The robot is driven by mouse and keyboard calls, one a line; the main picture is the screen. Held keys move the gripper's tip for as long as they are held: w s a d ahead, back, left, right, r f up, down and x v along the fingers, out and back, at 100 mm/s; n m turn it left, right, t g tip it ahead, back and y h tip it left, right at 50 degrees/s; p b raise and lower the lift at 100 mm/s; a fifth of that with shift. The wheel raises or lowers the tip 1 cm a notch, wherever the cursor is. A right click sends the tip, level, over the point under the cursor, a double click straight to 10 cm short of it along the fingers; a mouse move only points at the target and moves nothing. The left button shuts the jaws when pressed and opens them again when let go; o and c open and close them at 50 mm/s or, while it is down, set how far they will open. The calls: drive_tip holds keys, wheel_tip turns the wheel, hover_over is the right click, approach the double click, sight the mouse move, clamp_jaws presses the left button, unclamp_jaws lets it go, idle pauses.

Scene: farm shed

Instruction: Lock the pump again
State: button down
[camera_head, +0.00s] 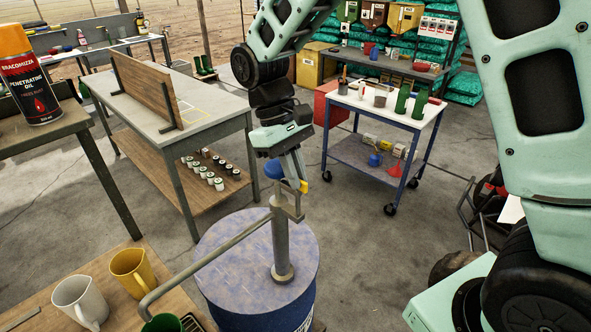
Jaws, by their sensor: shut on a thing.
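The pump (281,238) is a grey upright pipe on top of a blue drum (235,250). A long bent grey spout (205,262) runs from it to the lower left. A round blue knob (274,169) shows at the pump's top, and a grey bracket (293,207) sticks out on its right. My gripper (299,180) points down right beside the knob, just above the bracket. It is shut on a small yellow thing (303,186), perhaps a padlock, mostly hidden by the fingers. I cannot tell whether it touches the bracket.
A yellow mug (132,271), a white mug (80,302) and a green mug (163,323) stand on the wooden bench at lower left. A grey table (205,105) stands behind the drum to the left, a wheeled cart (350,100) to the right. Floor between is clear.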

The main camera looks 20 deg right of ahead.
idle(0.4)
drive_tip(key=c, duration=1.5)
unclamp_jaws()
drive_tip(key=shift+c, duration=0.2)
drive_tip(key=shift+r, duration=0.1)
drive_tip(key=b+v, duration=0.3)
drive_tip(key=v, duration=1.4)
drive_tip(key=shift+r, duration=0.15)
drive_tip(key=s+a+f+n+t+y+b, duration=0.2)
drive_tip(key=s+a+f+b, duration=0.35)
drive_tip(key=s+f, duration=0.75)
drive_tip(key=s+d+f+n+t+b, duration=0.1)
drive_tip(key=s+f+t, duration=0.1)
drive_tip(key=s+f, duration=0.9)
drive_tip(key=shift+s+d+f+b, duration=0.35)
drive_tip(key=shift+s, duration=0.5)
